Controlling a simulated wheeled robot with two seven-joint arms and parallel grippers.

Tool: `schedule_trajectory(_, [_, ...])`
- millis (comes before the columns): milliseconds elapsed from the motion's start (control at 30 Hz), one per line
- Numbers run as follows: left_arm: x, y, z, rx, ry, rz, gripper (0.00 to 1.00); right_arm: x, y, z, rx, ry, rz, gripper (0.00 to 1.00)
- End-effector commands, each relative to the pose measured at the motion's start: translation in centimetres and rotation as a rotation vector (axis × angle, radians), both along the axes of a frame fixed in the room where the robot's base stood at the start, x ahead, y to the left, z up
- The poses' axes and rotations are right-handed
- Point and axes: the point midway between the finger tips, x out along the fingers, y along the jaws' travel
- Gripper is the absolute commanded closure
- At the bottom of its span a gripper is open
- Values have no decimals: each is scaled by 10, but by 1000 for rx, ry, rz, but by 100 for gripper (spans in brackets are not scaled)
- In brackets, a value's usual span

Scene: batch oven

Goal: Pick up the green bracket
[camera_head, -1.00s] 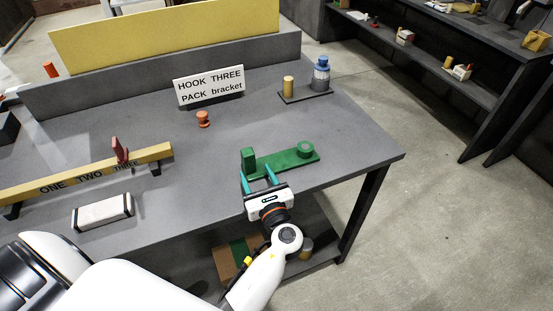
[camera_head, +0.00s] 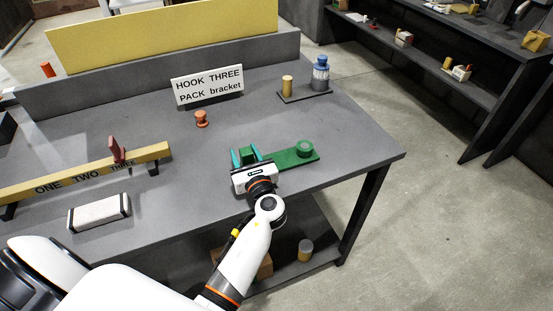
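The green bracket (camera_head: 294,157) lies on the grey table near its right front edge. It has a flat plate, a ring on its right end and an upright block at its left end. My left gripper (camera_head: 245,153) is at the left end, its two teal fingers apart, with the upright block between them. A gap seems to show beside the block, and I see no firm closure on it. The gripper's body hides part of the bracket's near left end. My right gripper is not in view.
A sign (camera_head: 208,86) reads "HOOK THREE PACK bracket". An orange knob (camera_head: 201,119) stands before it. A yellow bar with a red piece (camera_head: 88,175) and a white block (camera_head: 98,213) are at left. A blue-topped bottle (camera_head: 320,75) stands at the back right.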

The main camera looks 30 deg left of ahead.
Motion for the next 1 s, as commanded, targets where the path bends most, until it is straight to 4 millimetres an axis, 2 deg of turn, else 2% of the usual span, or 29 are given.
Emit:
schedule_trajectory(33, [0, 0, 0, 0, 0, 0, 63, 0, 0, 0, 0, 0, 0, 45])
schedule_trajectory(267, [0, 0, 0, 0, 0, 0, 100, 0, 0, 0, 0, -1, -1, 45])
schedule_trajectory(567, [0, 0, 5, -1, -4, 0, 100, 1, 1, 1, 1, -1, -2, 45])
schedule_trajectory(667, [0, 0, 18, 0, -6, 0, 100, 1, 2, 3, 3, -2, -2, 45])
schedule_trajectory(1000, [0, 0, 83, -2, -8, 0, 100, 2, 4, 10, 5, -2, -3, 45])
